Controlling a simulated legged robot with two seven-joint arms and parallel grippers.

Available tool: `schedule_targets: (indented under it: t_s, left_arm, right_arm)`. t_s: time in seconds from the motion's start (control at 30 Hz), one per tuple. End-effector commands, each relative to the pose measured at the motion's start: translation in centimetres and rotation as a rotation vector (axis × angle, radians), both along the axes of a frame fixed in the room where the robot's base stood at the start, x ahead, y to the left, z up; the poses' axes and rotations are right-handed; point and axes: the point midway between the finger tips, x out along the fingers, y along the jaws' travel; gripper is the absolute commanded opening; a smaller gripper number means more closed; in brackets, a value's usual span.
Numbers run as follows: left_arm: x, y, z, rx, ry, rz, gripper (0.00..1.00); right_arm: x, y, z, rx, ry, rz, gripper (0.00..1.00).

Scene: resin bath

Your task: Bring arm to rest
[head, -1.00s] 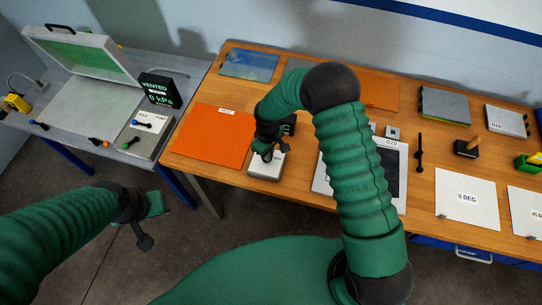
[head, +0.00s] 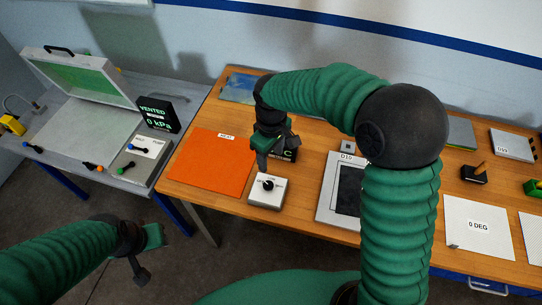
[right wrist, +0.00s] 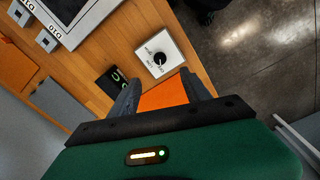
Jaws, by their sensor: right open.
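My right gripper (head: 266,158) is open and empty above the wooden table, just behind a small white box with a black knob (head: 267,190). In the right wrist view its two fingers (right wrist: 160,95) stand apart, with the orange mat (right wrist: 163,96) showing between them. The knob box also shows in the right wrist view (right wrist: 172,48), beyond the fingers and apart from them. My left gripper (head: 147,254) hangs at the lower left over the floor, in front of the grey side table. Its fingers look spread apart, with nothing between them.
An orange mat (head: 208,165) lies left of the right gripper. A framed panel (head: 328,194) and a white 0 DEG sheet (head: 476,250) lie to the right. A black display marked C (head: 289,154) stands close beside the gripper. An open-lidded case (head: 85,80) is on the side table.

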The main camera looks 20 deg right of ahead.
Motion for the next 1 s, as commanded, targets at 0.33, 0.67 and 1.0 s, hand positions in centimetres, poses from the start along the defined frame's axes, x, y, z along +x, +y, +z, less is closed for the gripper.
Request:
schedule_targets:
  t_s: [0.33, 0.67, 1.0]
  left_arm:
    - [0.0, 0.0, 0.0, 0.000, 0.000, 0.000, 0.36]
    - [0.0, 0.0, -2.7, 0.000, 0.000, 0.000, 0.36]
    - [0.0, 0.0, -6.4, 0.000, 0.000, 0.000, 0.36]
  right_arm:
    - [-0.2, 0.0, 0.6, 0.000, -0.002, -0.001, 0.56]
    - [-3.9, -1.4, -3.0, 0.001, -0.051, -0.147, 0.56]
    - [-13.9, -4.9, -9.0, 0.080, -0.202, -0.592, 0.56]
